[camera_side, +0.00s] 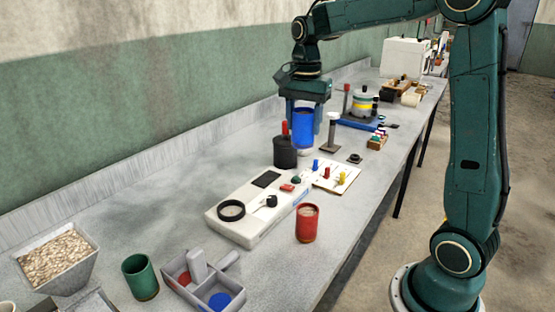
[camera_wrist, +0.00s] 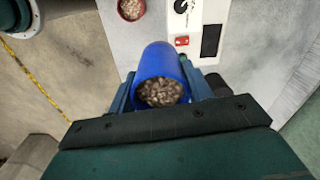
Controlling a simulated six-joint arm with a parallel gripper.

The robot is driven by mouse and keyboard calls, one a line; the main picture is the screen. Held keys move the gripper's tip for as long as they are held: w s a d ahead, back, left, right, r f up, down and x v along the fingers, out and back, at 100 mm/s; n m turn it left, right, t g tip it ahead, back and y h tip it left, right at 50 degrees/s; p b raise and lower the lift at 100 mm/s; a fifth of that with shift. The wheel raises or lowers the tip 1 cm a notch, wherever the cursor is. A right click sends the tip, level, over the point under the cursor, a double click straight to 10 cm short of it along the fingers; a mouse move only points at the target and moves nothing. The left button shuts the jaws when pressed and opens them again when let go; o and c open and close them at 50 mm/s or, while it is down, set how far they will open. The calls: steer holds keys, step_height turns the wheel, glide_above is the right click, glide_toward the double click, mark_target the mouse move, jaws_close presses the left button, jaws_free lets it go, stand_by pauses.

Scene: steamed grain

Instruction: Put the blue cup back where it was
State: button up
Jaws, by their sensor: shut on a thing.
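The blue cup (camera_side: 303,133) is held upright in my gripper (camera_side: 304,122), which is shut around its sides. In the wrist view the cup (camera_wrist: 160,62) is between the fingers of my gripper (camera_wrist: 170,92), and brownish grain shows in its mouth. In the side view it is behind a black canister with a red knob (camera_side: 285,152), which partly overlaps it. I cannot tell whether its base touches the bench. A red cup (camera_side: 307,226) with grain stands in front of the white machine, and a green cup (camera_side: 140,279) stands at the front left.
The white machine (camera_side: 245,222) with a black ring lies mid-bench beside a white card with coloured pegs (camera_side: 331,178). A grey post on a base (camera_side: 331,133) stands right of the blue cup. A grain hopper (camera_side: 60,262) and a grey divided tray (camera_side: 207,300) are at the front left.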

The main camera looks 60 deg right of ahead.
steer(key=s+d+f+m, duration=0.1)
steer(key=s+d, duration=0.2)
steer(key=s, duration=0.3)
steer(key=shift+f+m, duration=0.3)
steer(key=shift+f, duration=0.05)
step_height(320, 180, down, 16)
steer(key=shift+r, duration=0.15)
steer(key=shift+f, duration=2.1)
steer(key=shift+f, duration=0.2)
steer(key=o, duration=1.1)
steer(key=shift+o, duration=0.2)
steer(key=shift+r, duration=0.1)
